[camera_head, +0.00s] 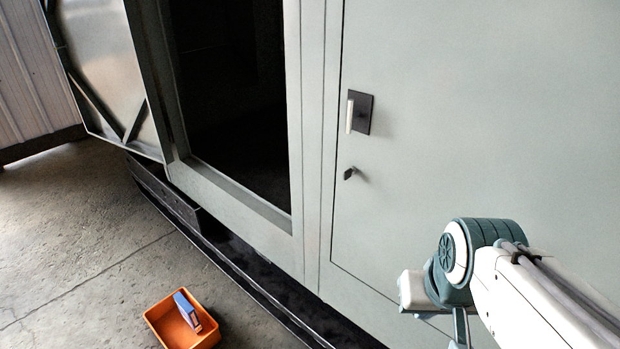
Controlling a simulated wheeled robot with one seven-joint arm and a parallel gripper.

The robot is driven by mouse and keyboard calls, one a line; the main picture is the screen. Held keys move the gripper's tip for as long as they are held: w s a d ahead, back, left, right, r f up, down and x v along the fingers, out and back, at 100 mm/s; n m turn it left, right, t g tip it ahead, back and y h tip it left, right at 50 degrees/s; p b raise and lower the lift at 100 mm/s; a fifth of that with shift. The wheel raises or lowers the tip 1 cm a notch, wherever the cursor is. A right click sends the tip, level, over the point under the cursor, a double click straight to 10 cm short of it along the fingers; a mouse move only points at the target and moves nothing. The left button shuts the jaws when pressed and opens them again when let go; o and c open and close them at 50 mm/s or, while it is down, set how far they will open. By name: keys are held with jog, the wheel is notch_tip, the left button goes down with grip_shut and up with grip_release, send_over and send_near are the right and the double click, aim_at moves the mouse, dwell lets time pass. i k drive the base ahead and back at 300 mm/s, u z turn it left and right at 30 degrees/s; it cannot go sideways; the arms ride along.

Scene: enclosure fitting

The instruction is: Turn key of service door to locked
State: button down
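The service door (480,130) is a large pale grey-green panel on the right, flush in its frame. A small dark key (349,173) sticks out of its lock, below a handle (350,113) with a light grip on a dark plate. I cannot tell from the key's angle whether the lock is locked. My arm comes in from the lower right, with its teal and white joint in front of the door's lower part, right of and below the key.
Left of the door is a dark open bay (225,90) with another door (105,60) swung out. An orange bin (160,318) holding a blue-grey object (187,311) is on the concrete floor (70,230). A dark base rail runs along the enclosure's bottom.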

aim_at(348, 174)
jog(key=u, duration=1.35)
jog(key=k, duration=0.65)
jog(key=z, duration=0.8)
jog(key=i, duration=1)
jog(key=u, duration=0.1)
jog(key=k, duration=0.5)
jog(key=u, duration=1.3)
jog(key=i, duration=0.75)
